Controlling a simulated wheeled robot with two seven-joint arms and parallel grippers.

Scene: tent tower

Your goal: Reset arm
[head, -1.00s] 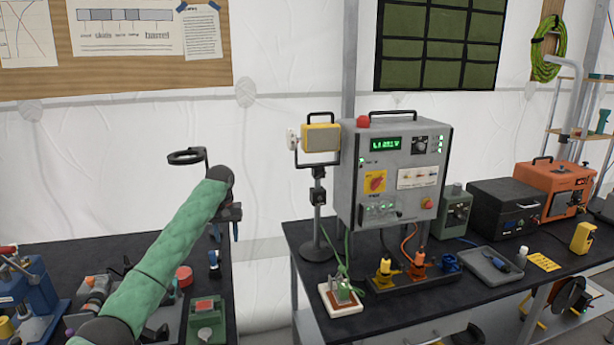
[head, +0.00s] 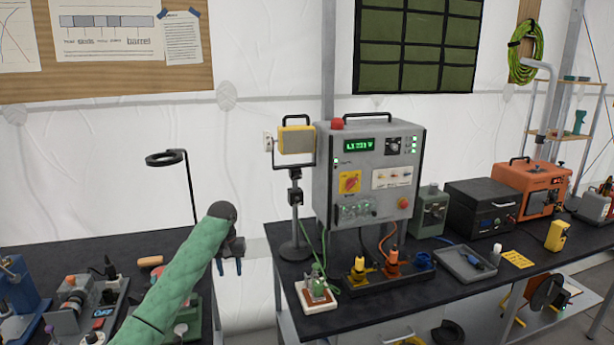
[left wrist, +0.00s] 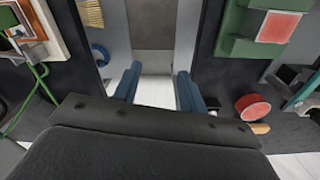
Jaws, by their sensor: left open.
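My left arm, in a green sleeve, reaches in from the lower left of the head view. My left gripper (head: 229,266) points down over the gap between the two black tables. In the left wrist view its two blue fingers (left wrist: 158,85) stand apart with nothing between them, so it is open and empty. Below the fingers is the pale floor of the gap. My right gripper is not in either view.
A grey control box (head: 370,175) stands on the right table, with a lamp (head: 295,140) on a stand and a small white-based device (head: 317,293) near its left edge. The left table holds a blue press (head: 22,298) and a ring stand (head: 166,158).

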